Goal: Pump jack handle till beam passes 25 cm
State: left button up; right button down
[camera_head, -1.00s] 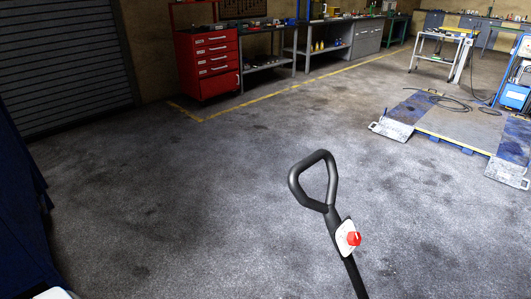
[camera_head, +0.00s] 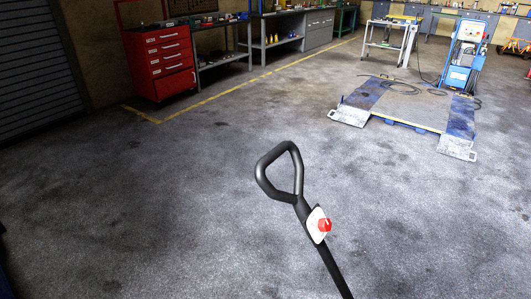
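The jack handle (camera_head: 318,246) rises from the bottom edge in the head view, leaning up to the left. It is a black bar with a rounded loop grip (camera_head: 280,172) at its top. A white plate with a red knob (camera_head: 324,225) sits on the bar below the loop. The lower end of the handle is cut off by the frame edge. The jack body and the beam cannot be made out. Neither of my grippers shows, and nothing is seen touching the handle.
A red tool cabinet (camera_head: 160,62) and workbenches (camera_head: 275,42) line the back wall. A low blue-and-grey lift platform (camera_head: 405,108) with ramps lies at the right, a blue machine (camera_head: 463,57) behind it. The concrete floor around the handle is clear.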

aim_at(309, 218)
jog(key=z, duration=3.5)
jog(key=i+l+u, duration=0.1)
jog(key=i+l, duration=0.3)
jog(key=i, duration=0.2)
jog(key=u, duration=2.35)
